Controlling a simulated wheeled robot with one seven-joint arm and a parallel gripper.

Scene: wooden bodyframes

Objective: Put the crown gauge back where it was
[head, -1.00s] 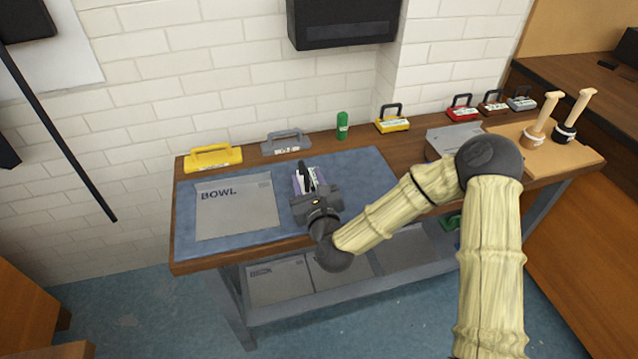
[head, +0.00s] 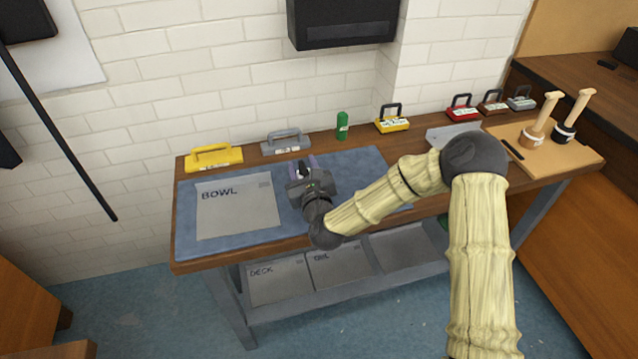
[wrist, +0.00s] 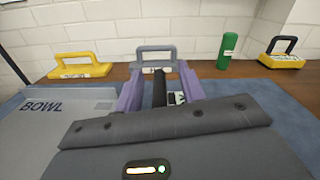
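My gripper (head: 303,168) is over the blue mat (head: 358,165), just right of the BOWL sheet. In the wrist view, two purple upright pieces, apparently my fingers (wrist: 160,88), stand apart. A dark bar (wrist: 160,80) and a small white label (wrist: 177,98) show between them, probably a gauge's handle and label. The dark grey gripper body hides the lower part, so I cannot tell whether the fingers grip it. Its name is unreadable. Similar handled gauges stand along the back edge: yellow (head: 214,159), grey (head: 286,145), yellow with black handle (head: 393,124) and red (head: 462,112).
A green cylinder (head: 342,127) stands behind the mat. The BOWL sheet (head: 238,215) lies at left. Brown (head: 493,107) and grey-blue (head: 521,103) gauges stand at far right, near two wooden-handled tools on a board (head: 570,157). Grey sheets lie on the lower shelf.

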